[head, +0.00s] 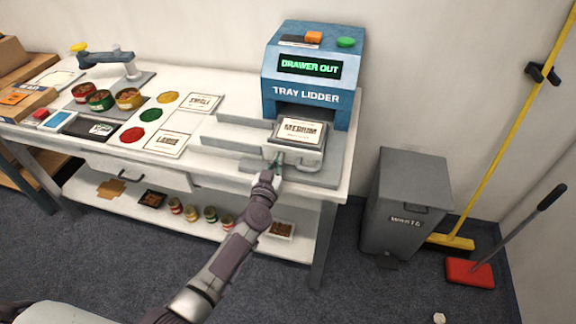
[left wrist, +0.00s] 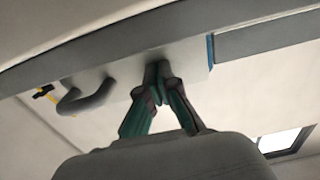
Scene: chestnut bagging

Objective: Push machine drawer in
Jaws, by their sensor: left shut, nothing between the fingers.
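The blue tray lidder (head: 309,75) stands at the right end of the table, its green display reading "DRAWER OUT". Its grey drawer (head: 310,157) sticks out at the front, with a card marked "MEDIUM" (head: 300,131) on top. My left gripper (head: 277,164) is at the drawer's front, left of its middle. In the left wrist view its fingertips (left wrist: 158,70) are together and empty, against or very close to the pale drawer front (left wrist: 190,62). The drawer's curved handle (left wrist: 86,97) is beside them, not gripped. My right gripper is not in view.
The white table (head: 226,176) holds cans (head: 100,99), coloured discs and labelled cards left of the machine. A grey waste bin (head: 405,205) stands on the floor to the right, near a yellow broom (head: 450,241) and a red dustpan (head: 469,272).

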